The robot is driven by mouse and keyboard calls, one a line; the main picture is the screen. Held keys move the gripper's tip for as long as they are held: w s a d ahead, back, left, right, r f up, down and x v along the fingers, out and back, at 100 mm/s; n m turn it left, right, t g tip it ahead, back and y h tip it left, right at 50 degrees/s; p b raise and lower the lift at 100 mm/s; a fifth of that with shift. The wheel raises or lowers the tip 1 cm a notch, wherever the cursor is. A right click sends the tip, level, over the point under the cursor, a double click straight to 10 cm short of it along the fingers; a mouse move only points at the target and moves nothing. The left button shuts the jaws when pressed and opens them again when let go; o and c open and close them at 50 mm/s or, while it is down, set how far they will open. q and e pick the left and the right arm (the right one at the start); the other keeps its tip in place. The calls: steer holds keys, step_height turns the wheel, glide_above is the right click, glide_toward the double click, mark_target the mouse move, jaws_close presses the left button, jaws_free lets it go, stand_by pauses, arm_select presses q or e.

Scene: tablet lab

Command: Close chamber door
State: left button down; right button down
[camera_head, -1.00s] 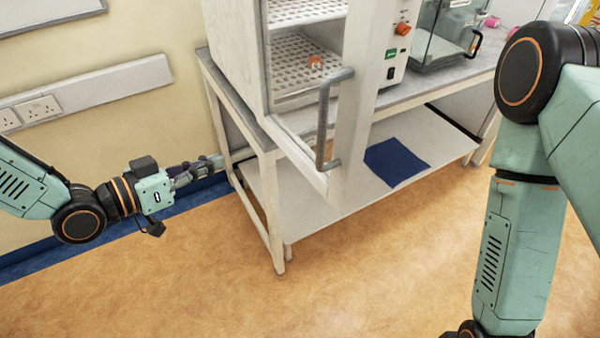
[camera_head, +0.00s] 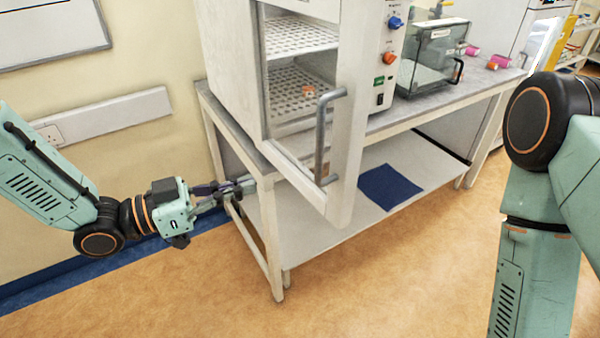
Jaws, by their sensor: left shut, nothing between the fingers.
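The white chamber (camera_head: 233,84) stands on the bench with its front open, showing perforated shelves. A small orange-brown item (camera_head: 309,91) sits on the lower shelf. The chamber door (camera_head: 347,150) stands open, swung out toward me on the right side of the opening, with a grey vertical handle (camera_head: 322,135). My left gripper (camera_head: 246,183) is shut and empty, left of the door and handle, by the bench's front left leg, and apart from the handle in the picture. My right arm comes in at the right, but its gripper is out of view.
The bench (camera_head: 262,160) has a lower shelf (camera_head: 345,215) with a dark blue cloth-like square (camera_head: 390,188). A glass-sided box (camera_head: 435,58) and pink items stand on the bench to the right. The floor in front (camera_head: 380,285) is clear.

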mark_target(316, 166)
arm_select(q)
steer(key=x, duration=0.8)
steer(key=shift+s+d+r, duration=0.1)
steer(key=shift+s+d, duration=0.15)
steer(key=shift+p+x, duration=0.35)
steer(key=shift+x, duration=0.85)
steer(key=shift+w+d, duration=0.1)
steer(key=shift+w, duration=0.1)
